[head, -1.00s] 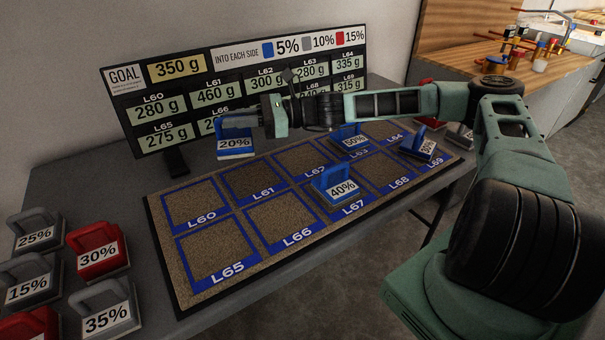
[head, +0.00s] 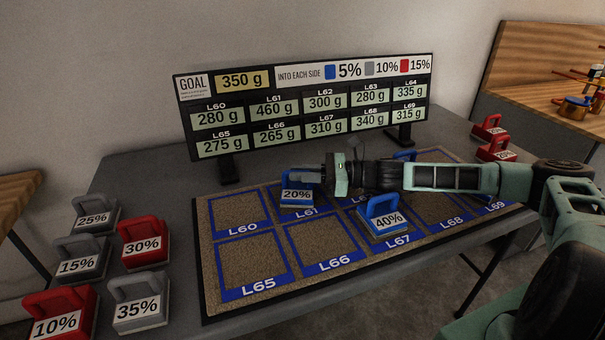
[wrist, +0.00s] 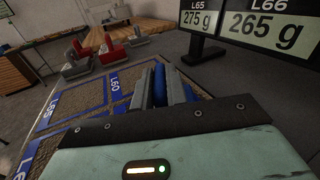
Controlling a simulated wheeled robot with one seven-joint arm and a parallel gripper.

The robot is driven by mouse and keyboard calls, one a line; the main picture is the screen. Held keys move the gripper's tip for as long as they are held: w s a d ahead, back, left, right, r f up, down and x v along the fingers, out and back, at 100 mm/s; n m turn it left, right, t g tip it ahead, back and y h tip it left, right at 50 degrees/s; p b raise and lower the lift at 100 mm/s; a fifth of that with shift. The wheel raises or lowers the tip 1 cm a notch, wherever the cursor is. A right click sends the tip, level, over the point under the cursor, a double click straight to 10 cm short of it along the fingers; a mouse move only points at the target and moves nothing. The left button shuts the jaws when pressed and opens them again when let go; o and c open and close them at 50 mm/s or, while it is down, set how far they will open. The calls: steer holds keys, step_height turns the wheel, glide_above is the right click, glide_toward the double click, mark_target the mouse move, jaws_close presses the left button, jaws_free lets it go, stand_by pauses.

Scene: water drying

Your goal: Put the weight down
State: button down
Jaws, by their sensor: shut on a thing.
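The blue 20% weight (head: 297,196) is in my gripper (head: 318,176), over the L61 square of the sample board (head: 207,290). My gripper is shut on its handle, which shows as a blue bar (wrist: 160,84) between the fingers in the wrist view. The weight looks upright and low, just behind the L61 label. I cannot tell whether its base touches the square. The blue 40% weight (head: 383,222) stands on L67. Squares L60, L65 and L66 are empty.
A display panel (head: 305,105) stands behind the board, showing goal 350 g and L61 at 460 g. Two red weights (head: 489,128) stand at the back right.

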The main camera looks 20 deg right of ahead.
steer(key=c, duration=1.4)
jaws_free()
steer(key=v, duration=1.2)
